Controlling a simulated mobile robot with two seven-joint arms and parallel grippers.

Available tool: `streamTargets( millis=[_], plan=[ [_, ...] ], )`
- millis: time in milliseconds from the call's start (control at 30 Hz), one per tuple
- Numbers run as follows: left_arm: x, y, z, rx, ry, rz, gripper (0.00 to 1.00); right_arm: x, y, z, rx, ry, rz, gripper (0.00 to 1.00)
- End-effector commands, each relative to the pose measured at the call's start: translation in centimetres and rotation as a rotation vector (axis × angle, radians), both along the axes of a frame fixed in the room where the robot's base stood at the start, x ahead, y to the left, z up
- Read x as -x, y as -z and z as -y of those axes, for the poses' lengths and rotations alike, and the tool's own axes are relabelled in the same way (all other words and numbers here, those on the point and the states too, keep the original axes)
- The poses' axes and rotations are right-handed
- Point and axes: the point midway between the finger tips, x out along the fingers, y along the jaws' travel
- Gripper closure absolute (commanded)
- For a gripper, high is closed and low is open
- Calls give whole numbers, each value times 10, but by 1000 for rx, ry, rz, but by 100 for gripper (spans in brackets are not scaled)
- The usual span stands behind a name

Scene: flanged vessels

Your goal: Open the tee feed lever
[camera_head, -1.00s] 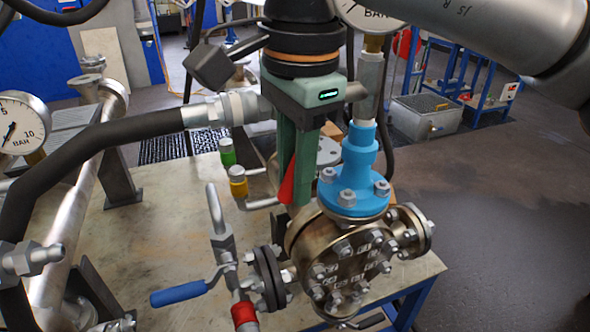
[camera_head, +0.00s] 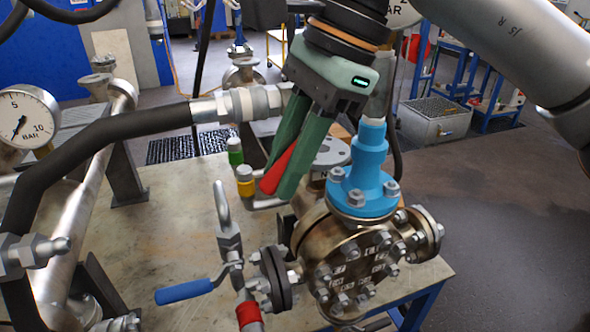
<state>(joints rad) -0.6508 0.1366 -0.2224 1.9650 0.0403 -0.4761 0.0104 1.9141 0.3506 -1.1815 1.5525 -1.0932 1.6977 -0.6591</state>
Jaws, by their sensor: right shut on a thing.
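My right gripper (camera_head: 277,188) reaches down from the top, tilted, with its green fingertips pointing down and to the left. It is shut on a red lever handle (camera_head: 284,168), which shows as a slanted red strip between the fingers. The handle's lower end and its valve are mostly hidden behind the fingers and the vessel. No label shows that names it the tee feed lever. A second lever with a blue grip (camera_head: 185,291) sits on a valve at the front, pointing left, untouched. My left gripper is out of view.
A bronze flanged vessel (camera_head: 322,250) with a blue bolted fitting (camera_head: 362,177) stands right beside the gripper. Pipes with a green cap (camera_head: 235,151) and a yellow cap (camera_head: 245,187) are close on its left. A black hose (camera_head: 95,140) crosses the left side.

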Motion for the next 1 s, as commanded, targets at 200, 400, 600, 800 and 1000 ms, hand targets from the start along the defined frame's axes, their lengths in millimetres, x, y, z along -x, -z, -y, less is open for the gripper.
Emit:
streamTargets(
  millis=[200, 400, 600, 800, 1000],
  plan=[
    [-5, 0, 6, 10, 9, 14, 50, 1, -6, -5, -137, 4, -43, 100],
    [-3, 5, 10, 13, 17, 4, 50, 2, -11, -8, -214, 4, -67, 100],
    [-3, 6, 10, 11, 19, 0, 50, 2, -14, -10, -246, 3, -77, 100],
    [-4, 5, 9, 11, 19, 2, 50, 2, -14, -10, -251, 3, -79, 100],
    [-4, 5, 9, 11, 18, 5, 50, 2, -14, -10, -250, 4, -79, 73]
  ],
)
